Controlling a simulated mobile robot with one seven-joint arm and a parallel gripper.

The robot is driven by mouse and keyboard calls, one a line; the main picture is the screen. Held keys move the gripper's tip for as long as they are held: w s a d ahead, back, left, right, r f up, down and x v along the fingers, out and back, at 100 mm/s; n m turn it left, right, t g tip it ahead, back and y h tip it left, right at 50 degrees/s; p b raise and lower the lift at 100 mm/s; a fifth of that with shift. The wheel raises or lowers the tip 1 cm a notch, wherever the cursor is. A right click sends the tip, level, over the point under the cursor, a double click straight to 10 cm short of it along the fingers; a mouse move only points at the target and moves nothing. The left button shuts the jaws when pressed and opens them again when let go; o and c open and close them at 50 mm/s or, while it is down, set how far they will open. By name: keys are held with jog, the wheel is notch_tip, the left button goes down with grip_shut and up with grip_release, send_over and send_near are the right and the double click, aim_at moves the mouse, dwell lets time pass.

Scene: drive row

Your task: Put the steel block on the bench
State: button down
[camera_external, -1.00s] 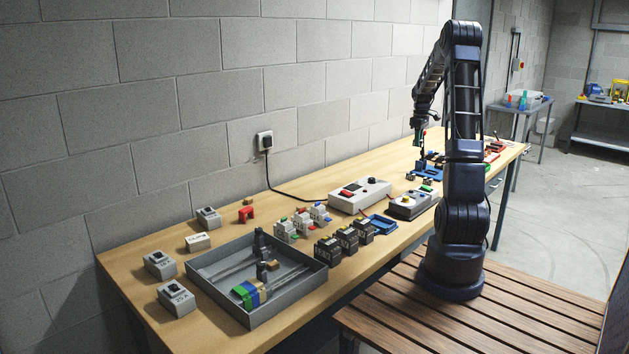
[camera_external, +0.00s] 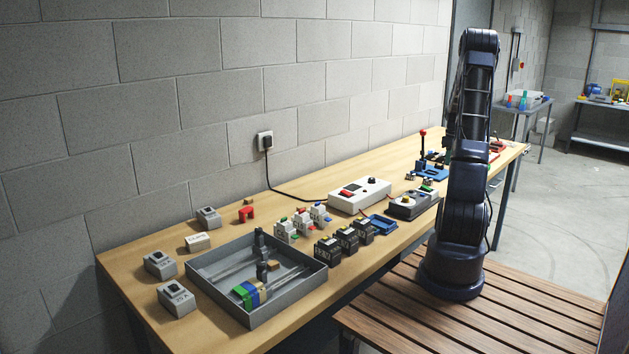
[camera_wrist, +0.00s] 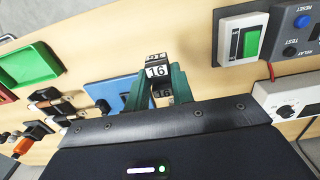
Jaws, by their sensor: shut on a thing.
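In the wrist view my gripper (camera_wrist: 158,88) has its two green fingers shut on a small steel block (camera_wrist: 157,66), a grey piece with a dark top and a white label reading 16. The block's lower part is hidden between the fingers. The wooden bench (camera_wrist: 185,38) lies beyond it in this view; I cannot tell how high the block is above it. In the outside view the bench (camera_external: 235,226) runs along the wall, and my arm hides the gripper and the block.
A blue fixture (camera_external: 432,172) with a red-knobbed lever stands near my arm. A white control box (camera_external: 360,195), several black modules and a grey tray (camera_external: 208,291) occupy the bench. In the wrist view a green bin (camera_wrist: 28,66) and a green-button switch (camera_wrist: 240,40) flank the block.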

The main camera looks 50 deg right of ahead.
notch_tip(320, 180, down, 12)
dwell(0.6)
jog(key=shift+f, duration=0.1)
jog(key=c, duration=1.2)
grip_release()
notch_tip(320, 180, up, 12)
jog(key=shift+r, duration=0.15)
